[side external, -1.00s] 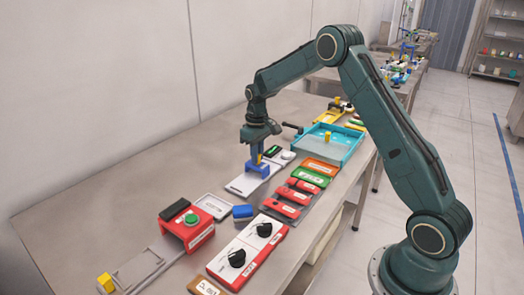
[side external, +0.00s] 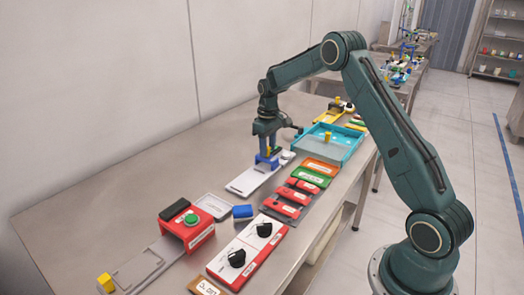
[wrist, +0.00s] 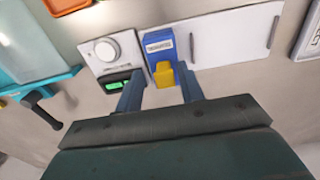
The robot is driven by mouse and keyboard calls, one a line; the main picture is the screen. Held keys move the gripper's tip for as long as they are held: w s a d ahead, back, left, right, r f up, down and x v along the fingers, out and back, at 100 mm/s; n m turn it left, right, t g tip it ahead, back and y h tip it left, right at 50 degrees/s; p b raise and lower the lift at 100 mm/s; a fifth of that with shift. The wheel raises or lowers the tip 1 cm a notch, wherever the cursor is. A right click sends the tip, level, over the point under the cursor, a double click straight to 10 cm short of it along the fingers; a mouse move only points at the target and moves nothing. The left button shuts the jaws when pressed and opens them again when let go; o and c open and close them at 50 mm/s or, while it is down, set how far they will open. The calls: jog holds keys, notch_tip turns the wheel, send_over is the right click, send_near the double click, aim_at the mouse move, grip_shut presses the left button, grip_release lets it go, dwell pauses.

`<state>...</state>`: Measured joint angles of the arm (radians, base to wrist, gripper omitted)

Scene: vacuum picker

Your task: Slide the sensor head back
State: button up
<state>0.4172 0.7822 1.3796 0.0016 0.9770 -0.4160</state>
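The sensor head is a blue block (side external: 266,161) with a yellow tab (wrist: 163,76) on its front. It sits at the far end of the white slotted plate (side external: 246,184), beside the dial unit (wrist: 104,47) in the wrist view. My gripper (wrist: 163,70) is open, with its two fingers on either side of the yellow tab and visible gaps. In the side view my gripper (side external: 268,150) is directly over the block and hides part of it.
A teal tray (side external: 352,152) stands behind to the right, with a black handle (wrist: 42,108) close to my gripper. A green-lit display (wrist: 117,86) is beside the left finger. Red switches (side external: 290,212) and a red box (side external: 200,236) stand nearer the camera.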

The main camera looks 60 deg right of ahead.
jog(key=shift+r, duration=0.15)
notch_tip(320, 180, up, 14)
jog(key=shift+f, duration=0.2)
dwell(0.5)
jog(key=shift+a, duration=0.1)
